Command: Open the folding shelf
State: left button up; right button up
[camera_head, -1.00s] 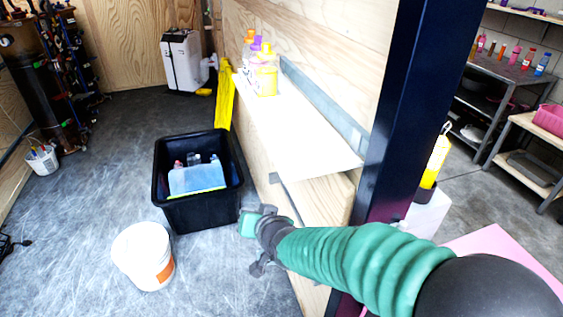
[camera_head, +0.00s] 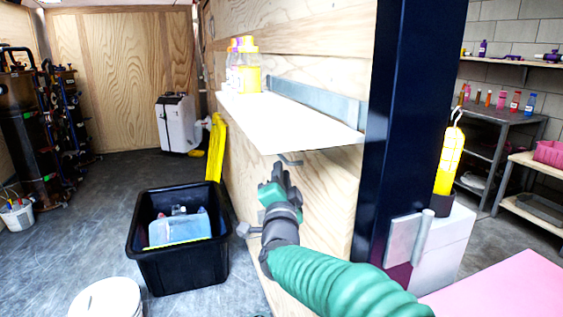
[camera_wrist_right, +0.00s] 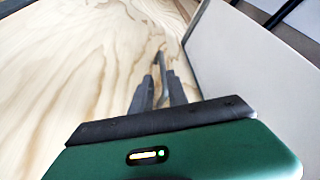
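The folding shelf (camera_head: 290,118) is a pale board on the plywood wall, standing out roughly level with bottles at its far end. A thin grey metal bracket (camera_head: 291,162) shows under it. My right gripper (camera_head: 279,172) is below the shelf, close to the wall and beside the bracket. In the right wrist view, its two dark fingers (camera_wrist_right: 159,80) are apart, with the bracket (camera_wrist_right: 160,62) in line with the gap. I cannot tell whether they touch it. The shelf's pale underside (camera_wrist_right: 245,75) fills the right there. My left gripper is not in view.
A dark blue post (camera_head: 410,120) stands at the shelf's near end. Bottles (camera_head: 245,70) stand on the shelf. A black bin (camera_head: 180,262) and a white bucket (camera_head: 107,300) are on the floor at left. A pink surface (camera_head: 505,285) is at lower right.

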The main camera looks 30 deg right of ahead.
aim_at(280, 155)
jog(key=x, duration=0.7)
jog(key=shift+w+a+r+b, duration=0.1)
jog(key=shift+w+a+b, duration=0.05)
jog(key=shift+b, duration=0.15)
jog(key=shift+w+d+r, duration=0.15)
jog(key=shift+w+d, duration=0.2)
jog(key=shift+a, duration=0.1)
grip_shut()
jog(key=shift+f, duration=0.25)
